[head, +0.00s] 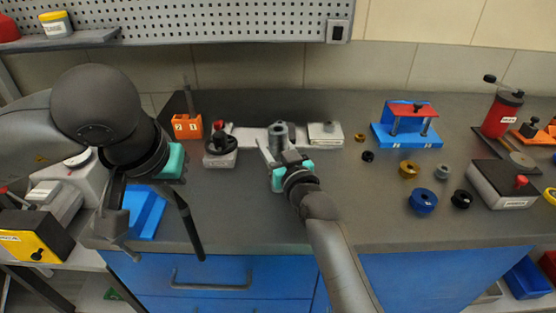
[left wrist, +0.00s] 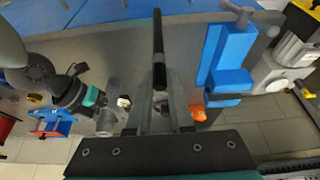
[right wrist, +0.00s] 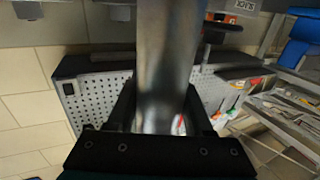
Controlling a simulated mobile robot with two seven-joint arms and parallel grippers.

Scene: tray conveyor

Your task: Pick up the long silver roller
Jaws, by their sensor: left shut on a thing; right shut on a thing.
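The silver roller (right wrist: 165,65) fills the middle of the right wrist view, between the fingers of my right gripper (right wrist: 163,105). In the head view my right gripper (head: 287,160) is at the middle of the bench, and a grey cylindrical end (head: 278,132) shows just beyond it. The gripper hides the roller's lower part in the head view. My left gripper (head: 174,186) is at the left of the bench, shut on a slim black rod (head: 189,225). The rod points down toward the bench's front edge and also shows in the left wrist view (left wrist: 158,45).
A blue vise (head: 146,212) stands beside the left gripper. A handwheel device (head: 221,152) and an orange block (head: 187,126) stand behind. A blue stand with a red top (head: 405,138), loose rings (head: 423,201) and a grey box (head: 500,188) occupy the right. Bare bench lies between.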

